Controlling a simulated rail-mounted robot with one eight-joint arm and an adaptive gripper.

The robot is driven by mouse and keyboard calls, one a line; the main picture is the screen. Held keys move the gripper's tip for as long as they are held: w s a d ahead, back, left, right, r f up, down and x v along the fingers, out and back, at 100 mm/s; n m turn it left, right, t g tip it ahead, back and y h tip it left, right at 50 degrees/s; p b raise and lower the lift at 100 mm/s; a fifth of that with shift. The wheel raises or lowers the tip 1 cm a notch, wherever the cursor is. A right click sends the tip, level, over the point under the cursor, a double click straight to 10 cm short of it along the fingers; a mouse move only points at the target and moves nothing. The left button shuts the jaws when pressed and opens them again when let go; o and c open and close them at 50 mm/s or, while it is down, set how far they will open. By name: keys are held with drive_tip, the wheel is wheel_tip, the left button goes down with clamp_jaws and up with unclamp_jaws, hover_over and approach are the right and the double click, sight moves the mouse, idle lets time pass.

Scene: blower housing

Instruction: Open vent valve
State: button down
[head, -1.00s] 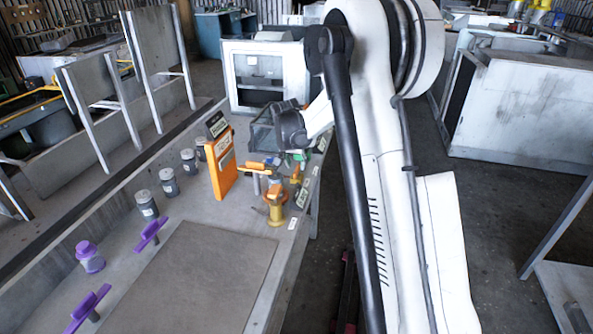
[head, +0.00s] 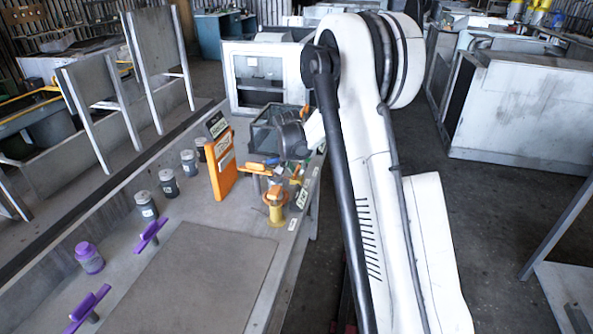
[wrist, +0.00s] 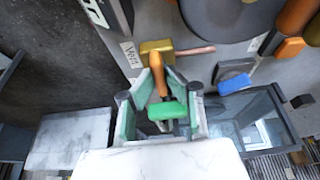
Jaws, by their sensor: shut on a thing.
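In the wrist view, the vent valve has a brass body (wrist: 155,47) beside a "Vent" label (wrist: 131,54) on the grey panel. An orange handle (wrist: 156,72) extends from it between the fingers. My gripper (wrist: 160,82), with pale green and grey fingers, is shut on this handle. A bright green block (wrist: 167,111) shows between the fingers nearer the camera; I cannot tell whether it is part of the handle. In the head view my wrist (head: 291,140) is over the bench's far right edge and hides most of the valve.
A yellow post with an orange top (head: 275,207) stands close to my wrist. An orange panel (head: 221,165) stands to its left. Grey jars (head: 168,183) and purple handles (head: 149,234) line the bench. A blue handle (wrist: 235,84) is right of my gripper.

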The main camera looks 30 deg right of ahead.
idle(0.3)
drive_tip(key=n+y+b, duration=0.1)
drive_tip(key=n, duration=0.2)
drive_tip(key=shift+f+t+b, duration=0.1)
drive_tip(key=shift+t+b, duration=0.3)
drive_tip(key=n+b, duration=0.1)
drive_tip(key=n, duration=0.1)
drive_tip(key=n+y, duration=0.1)
drive_tip(key=n, duration=0.1)
drive_tip(key=shift+d+n+t+y+b, duration=0.15)
drive_tip(key=shift+n+t+y+b, duration=0.15)
drive_tip(key=shift+b, duration=0.05)
drive_tip(key=n+y+b, duration=0.1)
drive_tip(key=n, duration=0.3)
drive_tip(key=shift+y, duration=0.4)
drive_tip(key=shift+n+g+y+b, duration=0.35)
drive_tip(key=shift+n+g+y, duration=0.2)
drive_tip(key=shift+n, duration=1.55)
drive_tip(key=c, duration=1.8)
unclamp_jaws()
